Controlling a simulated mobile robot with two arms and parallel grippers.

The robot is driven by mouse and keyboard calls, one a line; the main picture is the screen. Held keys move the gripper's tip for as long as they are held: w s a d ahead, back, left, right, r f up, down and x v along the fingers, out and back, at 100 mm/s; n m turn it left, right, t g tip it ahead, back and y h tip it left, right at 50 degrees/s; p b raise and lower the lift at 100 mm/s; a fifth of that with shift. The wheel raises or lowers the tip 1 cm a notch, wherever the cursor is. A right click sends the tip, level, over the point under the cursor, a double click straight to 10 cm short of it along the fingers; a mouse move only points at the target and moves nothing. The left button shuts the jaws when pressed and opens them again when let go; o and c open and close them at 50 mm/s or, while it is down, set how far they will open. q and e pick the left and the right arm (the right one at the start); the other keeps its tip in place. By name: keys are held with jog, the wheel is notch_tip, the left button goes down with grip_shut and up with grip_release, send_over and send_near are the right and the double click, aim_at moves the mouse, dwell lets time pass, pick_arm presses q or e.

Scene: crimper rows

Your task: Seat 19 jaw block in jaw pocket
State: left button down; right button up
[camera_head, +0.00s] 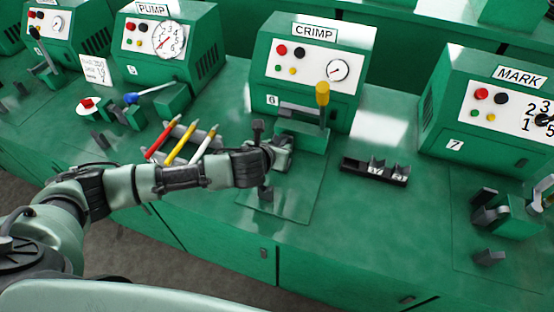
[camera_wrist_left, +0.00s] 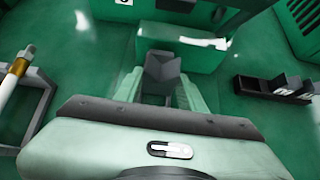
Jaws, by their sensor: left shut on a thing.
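My left gripper (camera_head: 283,152) is in front of the crimp machine (camera_head: 313,70), over its green base plate (camera_head: 290,200). In the left wrist view the gripper (camera_wrist_left: 165,95) is shut on a grey jaw block (camera_wrist_left: 162,70) with a notched top. Its number cannot be read. The block is close to the green press body (camera_wrist_left: 185,42); whether they touch cannot be told. The press body also shows in the head view (camera_head: 312,138), below a yellow-knobbed lever (camera_head: 323,95). The jaw pocket is not clearly visible. My right gripper is not in view.
A black rack (camera_head: 350,164) with two numbered grey blocks (camera_head: 376,167) lies right of the gripper. Red, yellow and white tools (camera_head: 180,145) lie on a grey rack at left. The pump machine (camera_head: 165,50) and mark machine (camera_head: 490,110) flank the crimp machine.

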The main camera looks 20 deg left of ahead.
pick_arm(q)
jog(key=shift+f, duration=3.05)
jog(key=c, duration=0.8)
grip_release()
jog(key=shift+f, duration=0.15)
jog(key=shift+c, duration=0.2)
jog(key=v, duration=1.2)
